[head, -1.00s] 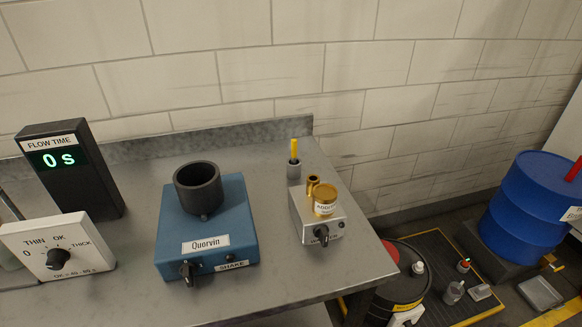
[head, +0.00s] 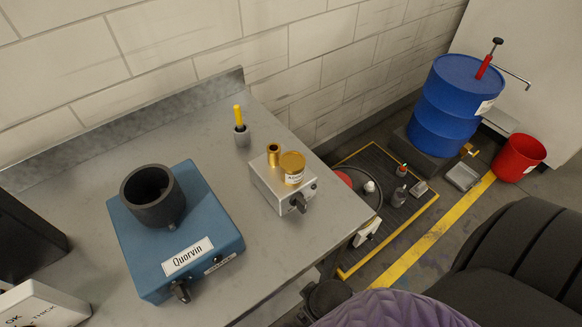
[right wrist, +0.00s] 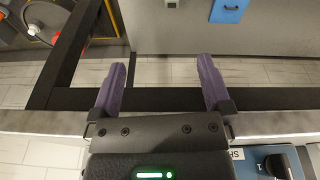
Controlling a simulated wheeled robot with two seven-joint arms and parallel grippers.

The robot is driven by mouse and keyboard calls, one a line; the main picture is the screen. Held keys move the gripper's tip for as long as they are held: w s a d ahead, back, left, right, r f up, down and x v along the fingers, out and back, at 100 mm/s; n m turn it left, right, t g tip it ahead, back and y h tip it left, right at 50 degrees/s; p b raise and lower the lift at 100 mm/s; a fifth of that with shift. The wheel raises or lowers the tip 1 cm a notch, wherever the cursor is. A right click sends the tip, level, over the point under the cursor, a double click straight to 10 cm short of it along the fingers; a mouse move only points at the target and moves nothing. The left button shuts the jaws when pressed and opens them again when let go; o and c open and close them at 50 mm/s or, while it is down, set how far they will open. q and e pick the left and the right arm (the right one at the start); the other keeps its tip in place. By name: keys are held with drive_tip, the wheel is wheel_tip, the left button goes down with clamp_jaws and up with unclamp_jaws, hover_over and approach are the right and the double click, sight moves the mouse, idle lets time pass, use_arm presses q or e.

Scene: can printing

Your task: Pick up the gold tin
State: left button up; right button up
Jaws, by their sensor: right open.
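The gold tin (head: 292,167), with a gold lid and a pale label, stands upright on a small grey box (head: 262,183) on the metal bench. A narrow brass cylinder (head: 273,154) stands beside it on the same box. In the right wrist view, my right gripper (right wrist: 161,75) is open with nothing between its purple fingers, near the bench edge. The tin is not visible in that view. Part of the purple gripper shows at the bottom of the head view, apart from the tin. My left gripper is not in view.
A blue shaker unit (head: 215,222) with a dark cup (head: 152,197) stands left on the bench. A grey holder (head: 242,136) with a yellow stick is behind the box. Bench between shaker and box is clear.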

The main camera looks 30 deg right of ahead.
drive_tip(key=w+d+r+n+t+h+p, duration=0.1)
drive_tip(key=w+r+p, duration=0.1)
drive_tip(key=r, duration=0.7)
drive_tip(key=w+d+r+n+t+p, duration=0.1)
drive_tip(key=w+r+n+p, duration=0.1)
drive_tip(key=r, duration=0.6)
drive_tip(key=n+t+h+b, duration=0.3)
drive_tip(key=n+t+h, duration=0.35)
drive_tip(key=n, duration=1.75)
approach(292, 173)
drive_tip(key=shift+t, duration=0.35)
drive_tip(key=x, duration=1.3)
drive_tip(key=shift+s+d+f, duration=0.1)
drive_tip(key=shift+f, duration=0.3)
drive_tip(key=shift+r, duration=0.1)
drive_tip(key=c, duration=1.1)
